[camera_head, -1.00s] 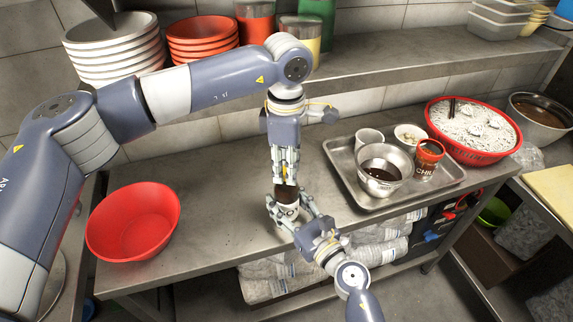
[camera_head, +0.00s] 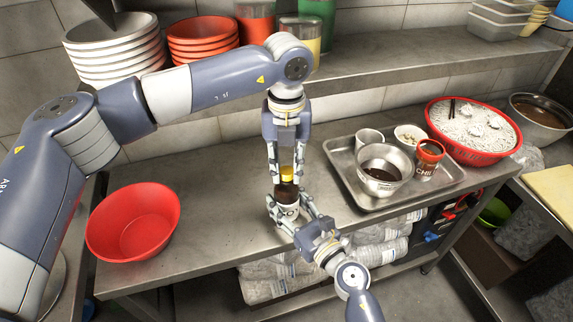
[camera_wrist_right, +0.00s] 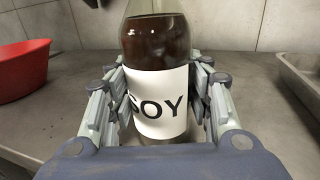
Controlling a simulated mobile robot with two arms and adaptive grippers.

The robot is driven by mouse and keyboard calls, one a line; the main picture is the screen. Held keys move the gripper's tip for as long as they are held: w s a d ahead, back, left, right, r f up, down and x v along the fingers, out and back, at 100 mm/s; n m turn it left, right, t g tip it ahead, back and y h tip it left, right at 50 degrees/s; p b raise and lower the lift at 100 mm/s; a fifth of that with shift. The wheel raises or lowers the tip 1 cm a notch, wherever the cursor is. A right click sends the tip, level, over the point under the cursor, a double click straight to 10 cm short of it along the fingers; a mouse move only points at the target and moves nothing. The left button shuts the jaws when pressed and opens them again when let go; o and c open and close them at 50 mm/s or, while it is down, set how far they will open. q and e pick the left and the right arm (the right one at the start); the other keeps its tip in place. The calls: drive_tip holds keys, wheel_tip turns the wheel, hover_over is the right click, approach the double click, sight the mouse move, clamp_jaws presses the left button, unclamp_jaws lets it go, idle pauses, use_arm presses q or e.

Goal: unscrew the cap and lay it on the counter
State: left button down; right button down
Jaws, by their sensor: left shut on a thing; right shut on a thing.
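A dark soy bottle (camera_head: 286,189) stands upright over the counter (camera_head: 225,215) in the head view. Its white label with the letters "SOY" (camera_wrist_right: 160,103) faces the right wrist camera. My right gripper (camera_head: 289,207) is shut on the bottle around the label, one finger on each side. A yellow cap (camera_head: 287,172) is at the top of the bottle. My left gripper (camera_head: 286,178) points down from above and is shut on the cap, with fingers on both sides. The wrist view shows the clear upper bottle, but the cap is out of frame. I cannot tell how loose the cap is.
A red bowl (camera_head: 132,246) stands on the counter at left. A metal tray (camera_head: 440,187) at right holds a steel pot (camera_head: 381,180), cups and a chili can (camera_head: 429,158). A red basin (camera_head: 490,153) is beyond it. The counter between bowl and tray has free room.

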use_arm(q)
drive_tip(key=n, duration=0.6)
drive_tip(key=shift+n, duration=0.4)
drive_tip(key=n, duration=0.6)
drive_tip(key=shift+r, duration=0.25)
drive_tip(key=shift+r, duration=0.95)
drive_tip(key=shift+r, duration=2)
use_arm(e)
drive_tip(key=c, duration=0.7)
unclamp_jaws()
